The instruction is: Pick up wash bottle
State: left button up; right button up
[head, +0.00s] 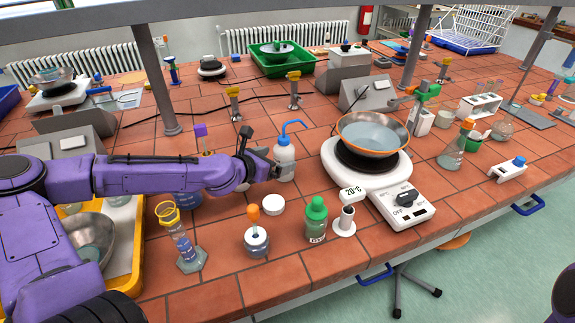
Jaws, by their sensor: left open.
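The wash bottle (285,163) is white with a blue cap and a bent blue spout. It stands upright on the tiled bench (285,292), left of the hotplate. My left gripper (268,163) is open at the bottle's left side, with its fingers pointing right towards the bottle's body. I cannot tell whether the fingers touch it or reach around it. My right gripper is out of view.
A white hotplate (340,178) carries an orange-rimmed pan (373,134). In front of the wash bottle stand a white lid-like disc (273,205), an orange-topped jar (256,241) and a green-capped bottle (316,219). A yellow-rimmed cylinder (183,245) stands below my left arm.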

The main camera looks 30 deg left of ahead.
pick_arm(q)
jog(key=x, duration=0.4)
jog(key=shift+w+a+f+b, duration=0.2)
jog(key=shift+f+b, duration=0.15)
jog(key=shift+w+d, duration=0.2)
jog(key=shift+s+d+r, duration=0.1)
jog(key=shift+r, duration=0.05)
jog(key=shift+s, duration=0.1)
jog(key=c, duration=0.7)
jog(key=shift+c, duration=0.2)
jog(key=shift+r, duration=0.1)
jog(key=shift+r, duration=0.35)
notch_tip(320, 180, up, 9)
jog(key=shift+r+p, duration=0.1)
jog(key=shift+p, duration=0.6)
